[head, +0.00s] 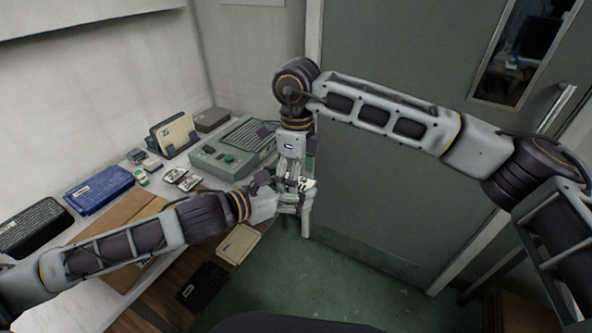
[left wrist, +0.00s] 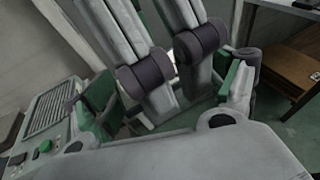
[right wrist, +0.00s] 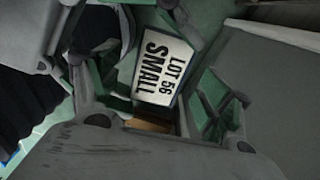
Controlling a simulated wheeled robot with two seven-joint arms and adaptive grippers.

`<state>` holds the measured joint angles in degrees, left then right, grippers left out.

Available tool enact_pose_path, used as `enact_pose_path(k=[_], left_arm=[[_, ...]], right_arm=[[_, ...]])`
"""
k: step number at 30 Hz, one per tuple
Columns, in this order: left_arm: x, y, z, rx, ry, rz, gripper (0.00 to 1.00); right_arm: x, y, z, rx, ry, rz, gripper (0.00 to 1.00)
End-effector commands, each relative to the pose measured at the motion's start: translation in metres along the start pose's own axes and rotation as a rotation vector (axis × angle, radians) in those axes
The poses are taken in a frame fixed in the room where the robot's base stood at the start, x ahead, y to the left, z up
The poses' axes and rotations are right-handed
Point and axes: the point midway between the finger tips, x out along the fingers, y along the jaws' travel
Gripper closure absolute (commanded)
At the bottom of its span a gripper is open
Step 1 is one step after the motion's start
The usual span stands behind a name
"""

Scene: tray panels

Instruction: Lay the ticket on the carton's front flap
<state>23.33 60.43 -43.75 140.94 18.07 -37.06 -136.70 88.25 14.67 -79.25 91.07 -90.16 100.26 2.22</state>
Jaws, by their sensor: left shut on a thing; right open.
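The ticket (right wrist: 163,66) is a white card with a dark edge that reads "LOT 56 SMALL" in the right wrist view. A small part of the ticket (head: 307,183) shows between the two grippers in the head view. My left gripper (head: 278,188) is shut on the ticket, its fingertips mostly hidden. My right gripper (head: 298,188) comes down from above, open, with its fingers around the ticket's area; I cannot tell whether they touch it. A brown cardboard surface (head: 112,226), apparently the carton, lies at the lower left, partly behind my left arm. I cannot make out its front flap.
A grey-green device (head: 236,150) with a keyboard stands at the bench's back right. A card in a dark holder (head: 172,135), a blue case (head: 98,190) and a black keyboard-like case (head: 30,226) stand farther left. A tan panel (head: 238,243) sits low by the bench. Green floor is free at right.

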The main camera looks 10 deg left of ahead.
Motion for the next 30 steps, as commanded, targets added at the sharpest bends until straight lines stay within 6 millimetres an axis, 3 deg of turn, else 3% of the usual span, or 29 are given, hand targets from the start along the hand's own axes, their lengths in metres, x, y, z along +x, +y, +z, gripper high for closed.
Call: enact_pose_path(k=[8, 18, 19, 22, 30], left_arm=[[0.0000, 0.0000, 0.0001, 0.000, 0.000, 0.000, 0.31], [0.0000, 0.0001, 0.0001, 0.000, 0.000, 0.000, 0.31], [0.0000, 0.0001, 0.0001, 0.000, 0.000, 0.000, 0.14], [0.0000, 0.0002, 0.0001, 0.000, 0.000, 0.000, 0.01], [0.0000, 0.0004, 0.0001, 0.000, 0.000, 0.001, 0.00]], right_arm=[[0.0004, -0.0001, -0.0001, 0.000, 0.000, 0.000, 0.24], [0.0002, 0.0001, -0.0001, 0.000, 0.000, 0.001, 0.68], [0.0002, 0.0001, 0.0000, 0.000, 0.000, 0.001, 0.69], [0.0003, 0.0002, -0.0001, 0.000, 0.001, 0.001, 0.70], [0.0003, 0.0000, -0.0002, 0.000, 0.001, 0.001, 0.70]])
